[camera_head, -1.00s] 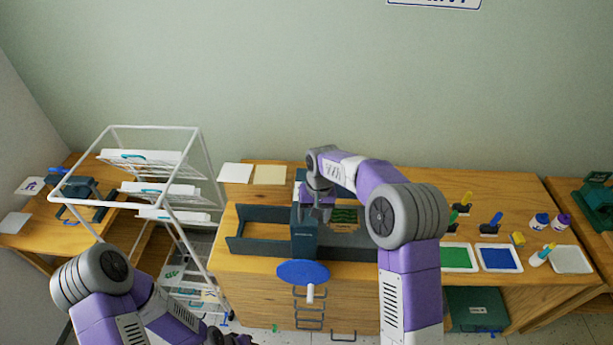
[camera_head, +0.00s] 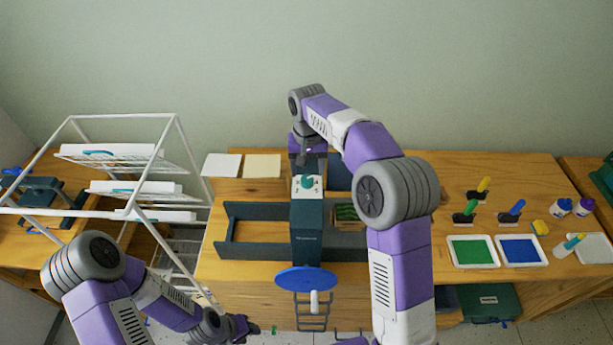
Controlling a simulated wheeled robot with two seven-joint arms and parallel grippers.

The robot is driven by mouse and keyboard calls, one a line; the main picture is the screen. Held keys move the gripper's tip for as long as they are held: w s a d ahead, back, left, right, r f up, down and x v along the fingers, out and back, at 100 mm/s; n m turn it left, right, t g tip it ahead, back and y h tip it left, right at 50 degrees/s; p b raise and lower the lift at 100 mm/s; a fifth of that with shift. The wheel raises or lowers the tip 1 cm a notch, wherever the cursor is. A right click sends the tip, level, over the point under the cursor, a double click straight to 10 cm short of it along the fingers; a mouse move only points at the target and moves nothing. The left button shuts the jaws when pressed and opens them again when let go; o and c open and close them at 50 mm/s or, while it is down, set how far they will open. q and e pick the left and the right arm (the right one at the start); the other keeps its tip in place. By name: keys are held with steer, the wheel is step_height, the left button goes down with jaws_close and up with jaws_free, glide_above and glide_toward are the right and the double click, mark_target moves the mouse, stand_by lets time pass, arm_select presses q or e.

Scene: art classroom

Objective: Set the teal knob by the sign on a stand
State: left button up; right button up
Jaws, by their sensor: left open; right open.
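The teal knob (camera_head: 308,181) sits on a white plate on top of the dark teal press (camera_head: 306,235) in the middle of the bench. My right gripper (camera_head: 306,158) is open, just behind and above the knob, apart from it as far as I can tell. My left gripper (camera_head: 243,327) is open, low in front of the bench, away from the knob. I cannot make out a sign on a stand; a dark blue panel (camera_head: 340,172) behind the press is partly hidden by my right arm.
The press has a blue wheel (camera_head: 306,279) with a white handle in front. A white drying rack (camera_head: 175,120) stands left. Green (camera_head: 472,251) and blue (camera_head: 523,251) ink trays, rollers and bottles lie right. Paper sheets (camera_head: 262,166) lie at the back left.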

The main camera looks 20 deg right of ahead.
mark_target(307, 178)
steer(key=f, duration=0.4)
steer(key=shift+w+f, duration=0.2)
steer(key=shift+w, duration=0.05)
steer(key=shift+s, duration=0.15)
steer(key=c, duration=1.1)
